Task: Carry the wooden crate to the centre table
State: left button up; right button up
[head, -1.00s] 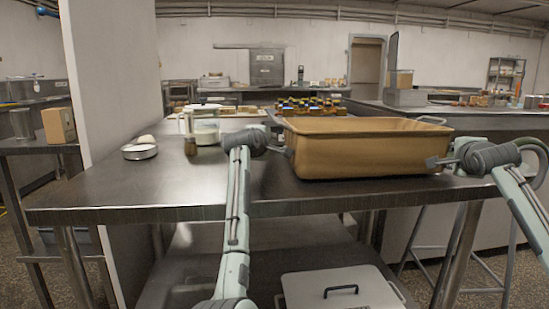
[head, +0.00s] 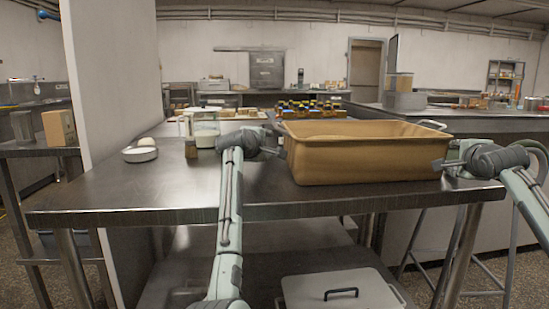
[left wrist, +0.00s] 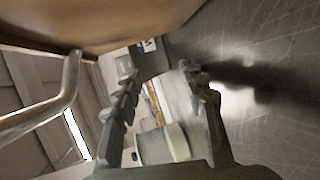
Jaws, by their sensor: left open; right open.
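The crate (head: 365,160) is a brown, wood-coloured tub with metal end handles. It sits upright on the right part of the steel table (head: 160,190) in front of me. My left gripper (head: 281,151) is open at the crate's left end, near its wall. In the left wrist view the fingers (left wrist: 160,82) are apart with nothing gripped; the crate (left wrist: 120,18) and its bent metal handle (left wrist: 68,85) lie beside them. My right gripper (head: 438,164) is open at the crate's right front corner; whether it touches is unclear. I cannot tell which table is the centre table.
A glass jug (head: 204,128), a brown jar (head: 191,149) and a white dish (head: 140,154) stand left on the table. Several bottles (head: 308,109) are behind the crate. A lidded grey box (head: 340,290) is below. The table's front left is clear.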

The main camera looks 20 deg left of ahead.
pick_arm(q)
jog(key=v, duration=1.1)
jog(key=shift+s+r, duration=0.1)
jog(key=shift+s, duration=0.35)
pick_arm(e)
jog(key=shift+s+r, duration=0.1)
jog(key=shift+s, duration=0.45)
jog(key=v, duration=1.1)
